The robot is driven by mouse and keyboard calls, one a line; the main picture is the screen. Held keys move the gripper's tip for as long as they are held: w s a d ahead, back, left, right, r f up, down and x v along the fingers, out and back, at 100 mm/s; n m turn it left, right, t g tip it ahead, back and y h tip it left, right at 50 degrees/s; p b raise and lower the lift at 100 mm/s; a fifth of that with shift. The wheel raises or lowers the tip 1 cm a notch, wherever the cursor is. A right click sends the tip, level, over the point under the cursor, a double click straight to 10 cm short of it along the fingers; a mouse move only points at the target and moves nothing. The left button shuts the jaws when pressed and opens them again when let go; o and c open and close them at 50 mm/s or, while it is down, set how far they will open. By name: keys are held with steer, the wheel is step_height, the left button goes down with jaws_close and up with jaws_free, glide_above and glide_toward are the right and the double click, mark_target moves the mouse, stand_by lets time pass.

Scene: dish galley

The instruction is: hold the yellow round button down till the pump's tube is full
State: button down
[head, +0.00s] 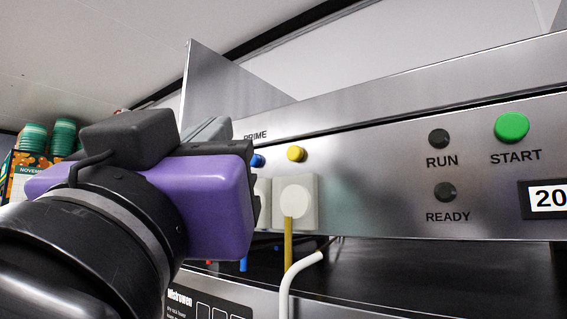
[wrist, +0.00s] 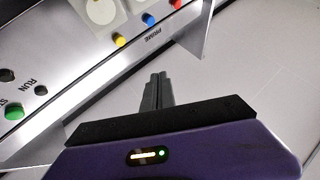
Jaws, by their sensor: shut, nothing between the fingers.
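The yellow round button (head: 296,153) is on the steel panel, right of the blue button (head: 257,160), under the PRIME label. The wrist view shows the yellow button (wrist: 119,40) too, with nothing touching it. Below it in the head view is a white pump (head: 308,200) with a round face. A yellow tube (head: 288,240) runs down from this pump; its lower part is hidden. My gripper (wrist: 158,76) is shut and empty, its fingertips apart from the yellow button. In the head view my purple gripper body hides most of the fingers.
A red button (wrist: 175,4) sits beyond the blue one. A green START button (head: 512,127) and dark RUN and READY lamps are on the right. A thin steel side plate (head: 208,85) stands out at the panel's left end. A pale hose (head: 296,270) curves below the pump.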

mark_target(295, 153)
steer(key=shift+w+d+r, duration=0.1)
stand_by(0.3)
steer(key=shift+w+d+p, duration=0.6)
steer(key=shift+w+d, duration=0.3)
steer(key=shift+w, duration=0.25)
steer(key=shift+w+d+p, duration=0.6)
steer(key=shift+w+d, duration=0.3)
steer(key=shift+w, duration=0.2)
steer(key=shift+w+d+p, duration=0.6)
steer(key=shift+w+d, duration=0.3)
steer(key=shift+w, duration=0.25)
steer(key=shift+w, duration=0.1)
steer(key=shift+w+d, duration=0.25)
steer(key=shift+w+d, duration=0.3)
steer(key=shift+w, duration=0.1)
stand_by(0.4)
steer(key=shift+s, duration=0.1)
steer(key=shift+s+a+b, duration=0.3)
steer(key=shift+s+a, duration=0.25)
steer(key=shift+s, duration=0.1)
